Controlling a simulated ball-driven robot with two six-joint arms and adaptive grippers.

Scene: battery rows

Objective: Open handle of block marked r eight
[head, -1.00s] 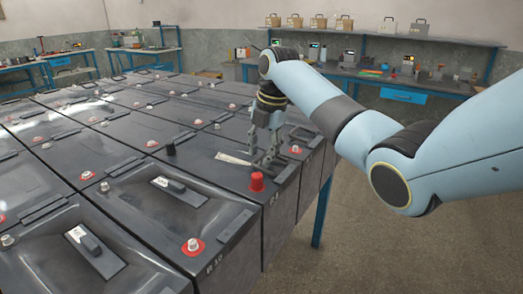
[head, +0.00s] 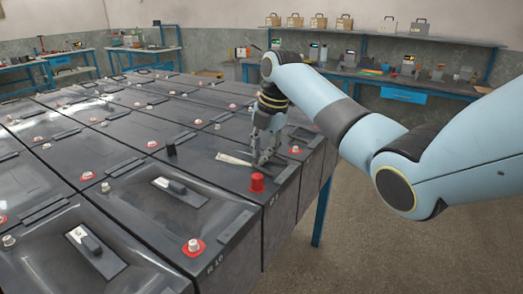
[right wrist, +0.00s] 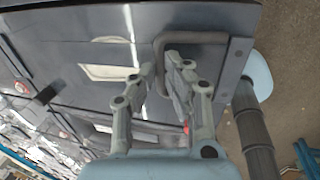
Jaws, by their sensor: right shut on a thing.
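My right gripper (head: 262,158) is low over the dark block with the red cap (head: 257,183), at the table's right edge. In the right wrist view, the gripper (right wrist: 162,75) has its fingers at the near side of a dark grey loop handle (right wrist: 195,38) and is closed on it. The handle stands out from the block's top (right wrist: 70,45). In the head view the fingers mostly hide the handle. A small marking (head: 273,199) on that block's edge is too small to read. My left gripper is out of view.
Several rows of similar dark blocks fill the table, many with red-ringed terminals (head: 193,246). A pale strip (head: 233,159) lies left of the gripper and a black post (head: 171,150) stands beyond it. The floor (head: 400,240) at the right is clear. Benches line the walls.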

